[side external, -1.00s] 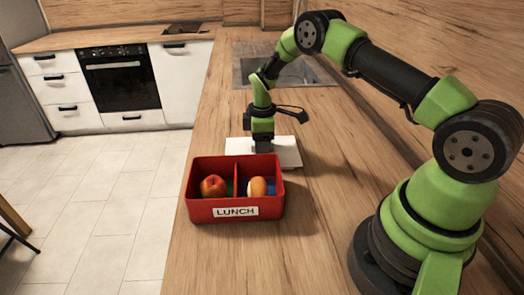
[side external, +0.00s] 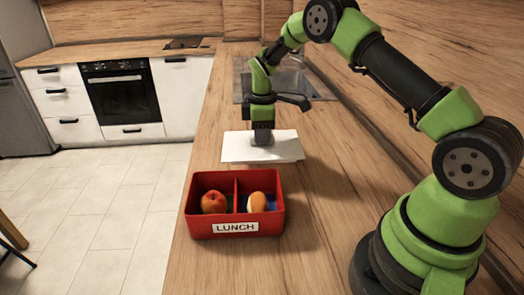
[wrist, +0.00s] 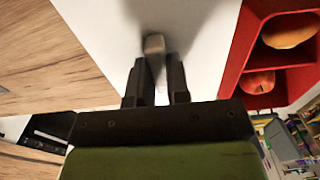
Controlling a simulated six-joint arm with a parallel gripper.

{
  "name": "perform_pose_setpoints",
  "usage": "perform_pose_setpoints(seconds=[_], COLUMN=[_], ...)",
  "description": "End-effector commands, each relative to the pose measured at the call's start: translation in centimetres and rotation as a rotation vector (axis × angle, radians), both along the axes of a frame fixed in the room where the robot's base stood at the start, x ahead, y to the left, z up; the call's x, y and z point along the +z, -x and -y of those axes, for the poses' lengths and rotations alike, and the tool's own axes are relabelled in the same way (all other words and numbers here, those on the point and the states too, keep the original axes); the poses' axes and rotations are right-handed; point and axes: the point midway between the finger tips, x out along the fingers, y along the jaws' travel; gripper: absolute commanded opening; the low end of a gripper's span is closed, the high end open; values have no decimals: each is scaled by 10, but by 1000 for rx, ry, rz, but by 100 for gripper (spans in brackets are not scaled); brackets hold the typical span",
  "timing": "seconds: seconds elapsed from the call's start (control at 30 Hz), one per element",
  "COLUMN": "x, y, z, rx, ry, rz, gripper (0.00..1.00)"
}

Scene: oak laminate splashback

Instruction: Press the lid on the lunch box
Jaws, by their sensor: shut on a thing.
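The white lid (side external: 287,149) is a flat rectangular plate behind the lunch box in the side external view. My gripper (side external: 263,134) is shut on the lid's small grey knob (wrist: 154,43), and the lid appears to hang just above the counter. In the wrist view the lid (wrist: 205,25) spreads below my fingers, with the red box to its right. The red lunch box (side external: 200,231), labelled LUNCH, stands open on the counter. Its left compartment holds a red-orange fruit (side external: 214,202), its right one a yellowish item (side external: 257,202).
The wooden counter (side external: 220,270) is clear around the box. A sink (side external: 310,80) lies behind the lid. The splashback (side external: 430,60) runs along the right. The counter's left edge is close to the box, with the tiled floor (side external: 110,210) beyond.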

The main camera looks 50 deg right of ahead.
Motion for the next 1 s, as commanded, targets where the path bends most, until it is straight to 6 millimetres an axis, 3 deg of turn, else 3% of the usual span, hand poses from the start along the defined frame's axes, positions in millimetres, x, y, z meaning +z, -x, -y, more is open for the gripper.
perform_pose_setpoints(seconds=[0.13,0.2,0.5,0.63,0.8,1.0], x=[24,33,66,75,77,63], y=[0,1,31,49,60,61], z=[-4,-16,-117,-146,-161,-161], rx=[3,6,14,8,2,1], ry=[0,0,1,0,1,1], rz=[3,1,1,1,-1,-4], gripper=[0,0,0,0,0,0])
